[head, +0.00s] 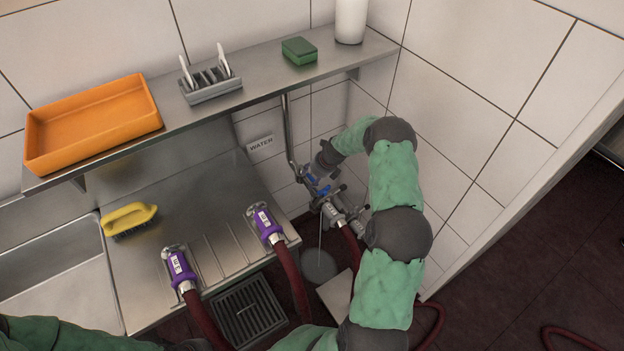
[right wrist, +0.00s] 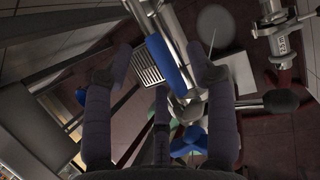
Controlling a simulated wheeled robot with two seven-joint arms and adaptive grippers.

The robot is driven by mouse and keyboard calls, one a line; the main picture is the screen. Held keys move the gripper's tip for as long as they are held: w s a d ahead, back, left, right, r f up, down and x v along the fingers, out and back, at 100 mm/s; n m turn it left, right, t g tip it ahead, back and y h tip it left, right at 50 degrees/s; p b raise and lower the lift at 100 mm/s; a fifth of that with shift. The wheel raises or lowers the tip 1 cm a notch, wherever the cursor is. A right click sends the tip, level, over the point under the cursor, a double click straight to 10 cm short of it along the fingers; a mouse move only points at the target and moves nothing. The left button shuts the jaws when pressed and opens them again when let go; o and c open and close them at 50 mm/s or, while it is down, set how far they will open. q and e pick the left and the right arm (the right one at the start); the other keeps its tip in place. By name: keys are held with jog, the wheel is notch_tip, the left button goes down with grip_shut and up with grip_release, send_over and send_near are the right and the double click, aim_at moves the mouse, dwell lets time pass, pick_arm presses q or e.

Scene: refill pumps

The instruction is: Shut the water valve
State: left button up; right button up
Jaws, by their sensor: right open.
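The water valve's blue lever (head: 309,179) sits on the metal pipework below the "WATER" label (head: 261,143) in the head view. In the right wrist view the long blue lever (right wrist: 166,63) lies between my spread fingers. My right gripper (head: 318,170) is at the valve, and its fingers also show in the right wrist view (right wrist: 160,68). It is open, with one finger either side of the lever. I cannot tell whether either touches it. A second blue handle (right wrist: 187,142) shows lower in that view. My left gripper is not in view.
A steel shelf (head: 220,104) above holds an orange tray (head: 92,123) and a green sponge (head: 299,50). Two purple-collared nozzles (head: 179,264) (head: 265,223) with red hoses rest at the counter (head: 150,255). A thin pale line drops from the pipework to a round grey patch (head: 318,266).

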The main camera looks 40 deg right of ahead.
jog(key=shift+w+f, duration=0.15)
jog(key=shift+f, duration=0.1)
grip_shut()
